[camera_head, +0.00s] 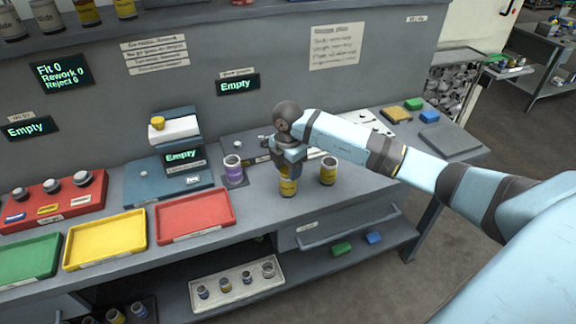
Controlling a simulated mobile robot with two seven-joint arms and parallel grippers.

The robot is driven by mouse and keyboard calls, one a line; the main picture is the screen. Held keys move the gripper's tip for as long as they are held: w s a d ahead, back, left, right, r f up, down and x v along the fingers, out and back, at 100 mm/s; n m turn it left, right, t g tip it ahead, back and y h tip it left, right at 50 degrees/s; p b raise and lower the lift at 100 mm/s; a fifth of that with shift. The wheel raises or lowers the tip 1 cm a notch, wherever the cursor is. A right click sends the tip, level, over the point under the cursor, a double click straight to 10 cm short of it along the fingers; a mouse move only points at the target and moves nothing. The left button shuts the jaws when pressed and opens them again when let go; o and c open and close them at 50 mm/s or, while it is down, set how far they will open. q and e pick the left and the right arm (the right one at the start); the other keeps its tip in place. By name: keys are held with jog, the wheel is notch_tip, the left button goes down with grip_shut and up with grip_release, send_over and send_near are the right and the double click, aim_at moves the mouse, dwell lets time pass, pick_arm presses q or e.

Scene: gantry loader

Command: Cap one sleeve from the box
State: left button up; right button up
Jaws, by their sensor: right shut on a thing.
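My right gripper (287,160) points down and is shut on a dark cylinder with a yellow band (288,186), which looks like a sleeve. It is upright near the bench's front edge; I cannot tell whether it touches the bench. A similar yellow-banded cylinder (328,171) stands upright just to the right, apart from the gripper. A purple-banded cylinder (233,170) stands to the left on a small dark base. The gripper hides part of the held cylinder's top. My left gripper is not in view. I cannot tell which container is the task's box.
Red (194,236), yellow (104,265) and green (27,281) trays line the front left. A red rack (45,219) holds several grey-topped pieces. A blue device (166,188) stands behind. A pale tray (206,305) with small cylinders is on the lower shelf.

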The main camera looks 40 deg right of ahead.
jog(key=shift+s+f, duration=0.1)
jog(key=shift+f, duration=0.1)
jog(key=o, duration=1)
jog(key=shift+r, duration=0.1)
jog(key=shift+r, duration=0.35)
jog(key=shift+r+b, duration=0.45)
jog(key=shift+r, duration=6.15)
